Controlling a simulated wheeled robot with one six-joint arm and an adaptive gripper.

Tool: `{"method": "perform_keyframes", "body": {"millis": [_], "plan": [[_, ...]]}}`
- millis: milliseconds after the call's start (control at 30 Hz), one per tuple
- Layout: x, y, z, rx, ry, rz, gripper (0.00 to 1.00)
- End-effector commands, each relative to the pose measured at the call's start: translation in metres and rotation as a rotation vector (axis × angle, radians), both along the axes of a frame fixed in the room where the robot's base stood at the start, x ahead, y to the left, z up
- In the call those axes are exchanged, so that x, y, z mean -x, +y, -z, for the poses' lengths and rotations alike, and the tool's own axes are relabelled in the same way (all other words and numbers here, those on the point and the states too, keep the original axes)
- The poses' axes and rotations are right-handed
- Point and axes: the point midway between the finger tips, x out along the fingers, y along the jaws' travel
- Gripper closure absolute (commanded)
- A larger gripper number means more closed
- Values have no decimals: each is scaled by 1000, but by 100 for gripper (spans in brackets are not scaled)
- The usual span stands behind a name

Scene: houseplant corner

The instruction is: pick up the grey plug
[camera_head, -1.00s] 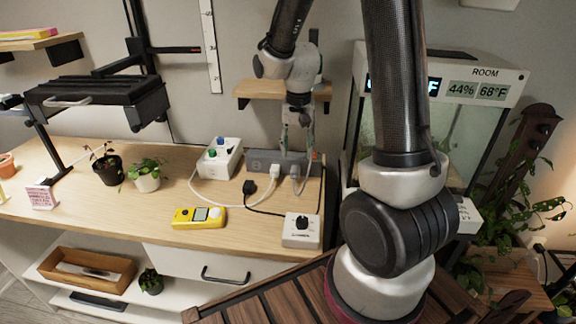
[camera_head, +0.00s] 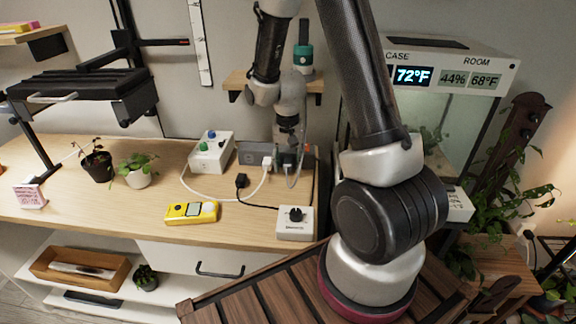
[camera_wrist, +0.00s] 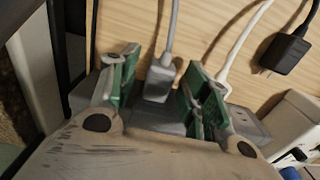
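The grey plug (camera_wrist: 159,82) sits in the grey power strip (camera_wrist: 248,126), its grey cord running away from it over the wood. In the wrist view my gripper (camera_wrist: 161,70) is open, with one green-lined finger on each side of the plug. Gaps show between the plug and both fingers. In the head view my gripper (camera_head: 288,148) is down at the right part of the power strip (camera_head: 254,155) and hides most of the grey plug there.
A white plug (camera_head: 267,162) is in the strip beside my gripper. A black plug (camera_head: 241,181) lies loose on the bench. A white box with knobs (camera_head: 211,152), a yellow meter (camera_head: 191,212) and a white dial box (camera_head: 295,223) stand nearby. A terrarium (camera_head: 448,110) is right.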

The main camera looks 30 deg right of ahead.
Motion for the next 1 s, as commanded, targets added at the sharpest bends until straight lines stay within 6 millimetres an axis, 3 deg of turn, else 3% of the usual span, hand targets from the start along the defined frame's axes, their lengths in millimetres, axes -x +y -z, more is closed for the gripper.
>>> {"method": "perform_keyframes", "body": {"millis": [33, 233, 667, 767, 1000], "plan": [[0, 0, 0, 0, 0, 0, 66], [0, 0, 0, 0, 0, 0, 100], [5, 4, -7, -1, 1, -1, 100], [12, 9, -16, -1, -2, -1, 100], [49, 34, -40, -2, -1, -5, 100]]}}
